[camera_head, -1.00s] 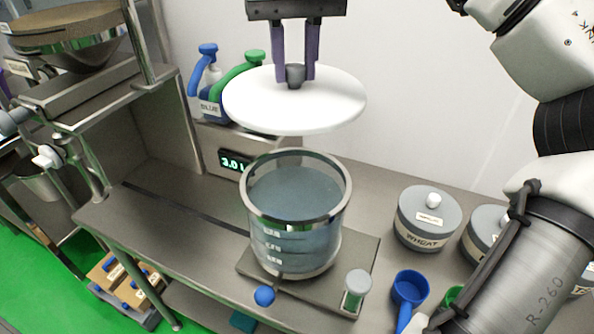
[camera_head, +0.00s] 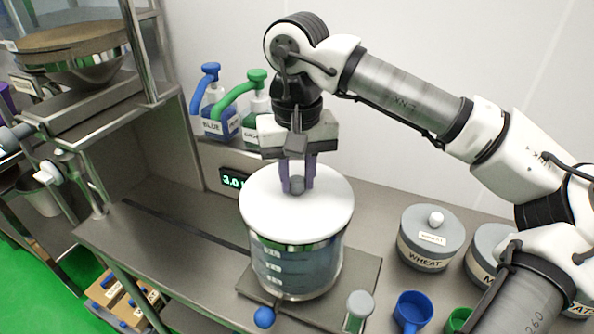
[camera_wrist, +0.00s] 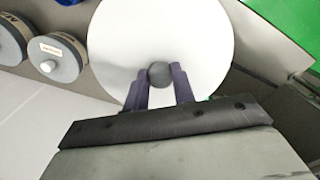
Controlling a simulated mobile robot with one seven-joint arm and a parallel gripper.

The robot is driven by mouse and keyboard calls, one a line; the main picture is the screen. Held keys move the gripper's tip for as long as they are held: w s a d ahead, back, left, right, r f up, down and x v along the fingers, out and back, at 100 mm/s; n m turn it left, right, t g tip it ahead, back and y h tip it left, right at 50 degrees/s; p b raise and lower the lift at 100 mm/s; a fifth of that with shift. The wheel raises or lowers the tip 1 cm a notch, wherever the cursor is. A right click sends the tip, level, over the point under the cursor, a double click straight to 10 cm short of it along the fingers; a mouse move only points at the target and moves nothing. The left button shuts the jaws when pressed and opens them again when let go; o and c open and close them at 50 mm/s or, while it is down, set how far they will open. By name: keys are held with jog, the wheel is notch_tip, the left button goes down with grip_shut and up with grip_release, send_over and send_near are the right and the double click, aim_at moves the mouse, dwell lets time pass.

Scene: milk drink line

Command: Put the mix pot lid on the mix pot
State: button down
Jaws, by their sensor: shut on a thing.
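The white round mix pot lid (camera_head: 270,215) lies over the mouth of the mix pot (camera_head: 295,272), level and covering it. The pot is clear with a metal rim and holds bluish liquid. My gripper (camera_head: 298,186) is above the lid, its purple fingers shut on the grey knob at the lid's centre. In the wrist view the lid (camera_wrist: 200,40) fills the upper middle, with my gripper (camera_wrist: 160,78) on the knob. The lid hides the pot's opening, so I cannot tell whether it is fully seated on the rim.
A blue pump bottle (camera_head: 217,122) and a green-topped one (camera_head: 257,103) stand behind the pot. A wheat canister (camera_head: 430,240), a blue scoop (camera_head: 412,310) and a small grey-capped jar (camera_head: 360,305) are to the right. The bench left of the pot is clear.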

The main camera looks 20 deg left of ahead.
aim_at(297, 180)
jog(key=shift+f, duration=0.1)
jog(key=shift+f, duration=0.15)
jog(key=c, duration=1.2)
grip_release()
jog(key=shift+o, duration=0.2)
jog(key=shift+r, duration=0.25)
notch_tip(297, 180, up, 12)
jog(key=shift+b, duration=0.4)
